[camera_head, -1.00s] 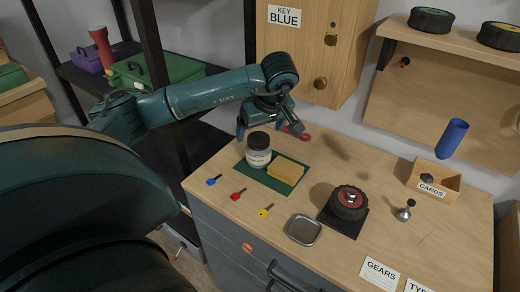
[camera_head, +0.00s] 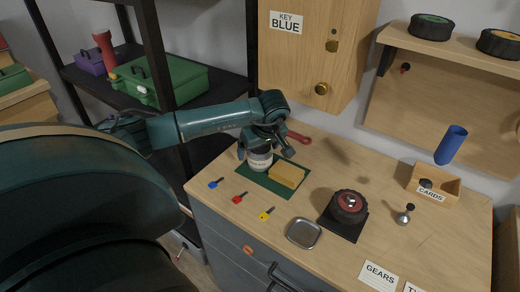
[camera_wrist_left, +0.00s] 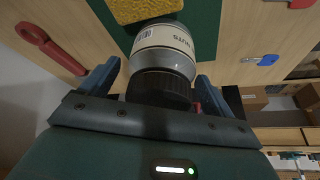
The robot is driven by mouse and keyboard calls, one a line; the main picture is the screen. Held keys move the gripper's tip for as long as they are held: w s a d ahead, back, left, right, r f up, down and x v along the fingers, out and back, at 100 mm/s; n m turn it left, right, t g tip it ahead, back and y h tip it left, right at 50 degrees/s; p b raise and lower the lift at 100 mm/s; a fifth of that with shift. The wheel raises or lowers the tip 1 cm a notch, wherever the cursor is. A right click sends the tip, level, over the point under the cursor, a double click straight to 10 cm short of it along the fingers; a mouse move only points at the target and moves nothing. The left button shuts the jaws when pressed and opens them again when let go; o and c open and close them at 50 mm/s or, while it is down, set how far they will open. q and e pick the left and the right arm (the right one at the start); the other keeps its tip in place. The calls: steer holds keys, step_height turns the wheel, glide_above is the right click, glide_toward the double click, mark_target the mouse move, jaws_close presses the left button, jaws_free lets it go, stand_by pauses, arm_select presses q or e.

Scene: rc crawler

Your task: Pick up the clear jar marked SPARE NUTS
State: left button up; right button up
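The clear jar (camera_head: 260,163) has a pale label and a dark lid, and stands upright on the green mat (camera_head: 286,191). In the left wrist view the jar (camera_wrist_left: 165,42) shows part of the word NUTS, and its black lid (camera_wrist_left: 159,89) is close to the palm. My left gripper (camera_head: 264,148) is over the top of the jar. Its two blue fingers (camera_wrist_left: 152,88) are open, one on each side of the lid, with a gap visible on the left side. My right gripper is not in view.
A yellow sponge (camera_head: 287,174) lies beside the jar on the mat. A red wrench-like tool (camera_head: 299,137) is behind it. Blue, red and yellow keys (camera_head: 239,198) lie in front. A metal tray (camera_head: 303,232) and a wheel (camera_head: 349,206) on a black pad are to the right.

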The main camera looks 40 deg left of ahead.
arm_select(q)
steer(key=c, duration=1)
